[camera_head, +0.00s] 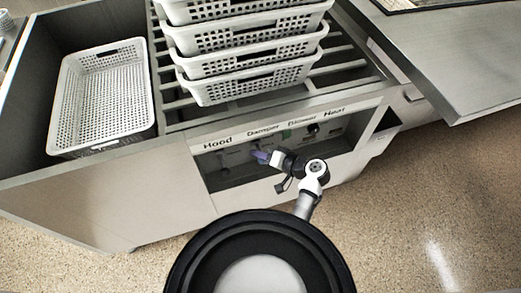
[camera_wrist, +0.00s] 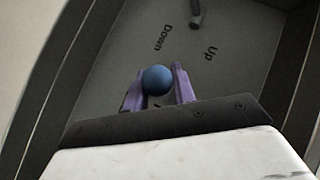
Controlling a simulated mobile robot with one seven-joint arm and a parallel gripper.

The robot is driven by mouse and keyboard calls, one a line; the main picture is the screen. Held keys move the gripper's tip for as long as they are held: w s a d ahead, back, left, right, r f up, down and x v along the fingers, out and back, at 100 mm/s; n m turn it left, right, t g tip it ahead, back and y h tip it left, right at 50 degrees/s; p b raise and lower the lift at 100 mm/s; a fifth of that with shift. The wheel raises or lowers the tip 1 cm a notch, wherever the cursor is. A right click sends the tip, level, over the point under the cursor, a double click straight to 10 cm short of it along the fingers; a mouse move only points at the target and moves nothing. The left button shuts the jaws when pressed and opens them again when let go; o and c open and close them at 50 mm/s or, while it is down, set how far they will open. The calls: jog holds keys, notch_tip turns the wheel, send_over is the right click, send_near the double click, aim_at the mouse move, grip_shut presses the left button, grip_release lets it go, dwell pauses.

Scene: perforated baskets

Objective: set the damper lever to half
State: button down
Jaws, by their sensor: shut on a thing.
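The damper lever ends in a round blue knob (camera_wrist: 157,79), seen in the wrist view between the two purple fingers of my gripper (camera_wrist: 158,88). My gripper is shut on this knob. The lever's shaft is hidden behind the knob and fingers, so its exact setting cannot be told. In the head view my gripper (camera_head: 261,156) reaches into the recessed control panel (camera_head: 232,182) just under the "Damper" label (camera_head: 263,131). The knob is too small to make out there.
"Down" and "Up" marks and another grey lever (camera_wrist: 196,14) show on the panel. Labels "Hood", "Blower" and "Heat" flank "Damper". Stacked white baskets (camera_head: 250,85) stand on the slatted rack above; one basket (camera_head: 101,95) sits at left. The floor at right is clear.

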jog(key=shift+r+g+p, duration=0.15)
jog(key=shift+g+p, duration=0.15)
jog(key=shift+p, duration=0.1)
jog(key=c, duration=1.2)
grip_release()
jog(key=b+v, duration=0.2)
jog(key=v, duration=1.1)
jog(key=shift+s+d+r, duration=0.15)
jog(key=shift+s+r, duration=0.15)
jog(key=shift+r, duration=0.1)
